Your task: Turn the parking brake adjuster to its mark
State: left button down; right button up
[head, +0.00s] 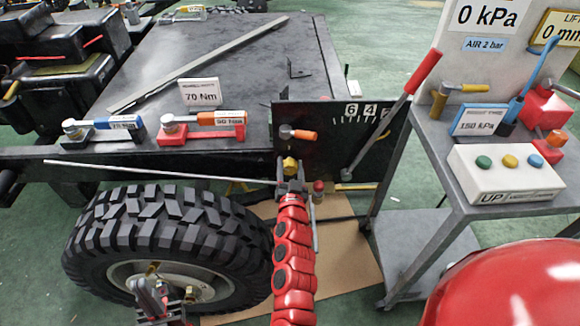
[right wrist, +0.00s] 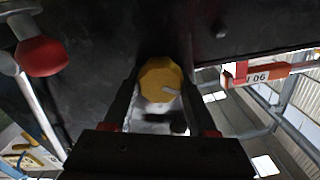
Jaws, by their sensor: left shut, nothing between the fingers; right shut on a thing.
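The yellow faceted adjuster (head: 291,165) sits low on the dark chassis plate (head: 315,170). My right gripper (head: 291,184) is shut on it from below. In the right wrist view the adjuster (right wrist: 160,82) lies between the two dark fingers, and a pale pointer-like mark shows on its face. I cannot tell which target mark it lines up with. My left gripper (head: 155,296) is shut and empty, in front of the wheel hub at the lower left.
A large tyre (head: 170,245) stands left of my right arm. An orange-handled part (head: 299,134) sticks out just above the adjuster. A long red-handled lever (head: 395,112) leans between chassis and grey cart (head: 462,200). A thin rod crosses left of the adjuster.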

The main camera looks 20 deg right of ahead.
jog(key=m, duration=0.2)
jog(key=m+b, duration=0.1)
jog(key=m, duration=0.1)
jog(key=m+b, duration=0.1)
jog(key=m, duration=0.1)
jog(key=shift+d+f, duration=0.1)
jog(key=shift+f, duration=0.15)
jog(key=m+b, duration=0.2)
jog(key=m, duration=0.3)
jog(key=shift+s, duration=0.1)
jog(key=shift+m, duration=0.3)
jog(key=o, duration=1.4)
jog(key=shift+c, duration=0.2)
jog(key=shift+r, duration=0.1)
jog(key=p+v, duration=0.2)
jog(key=v, duration=1.5)
jog(key=shift+s+p, duration=0.2)
jog(key=shift+p, duration=0.2)
jog(key=shift+r, duration=0.1)
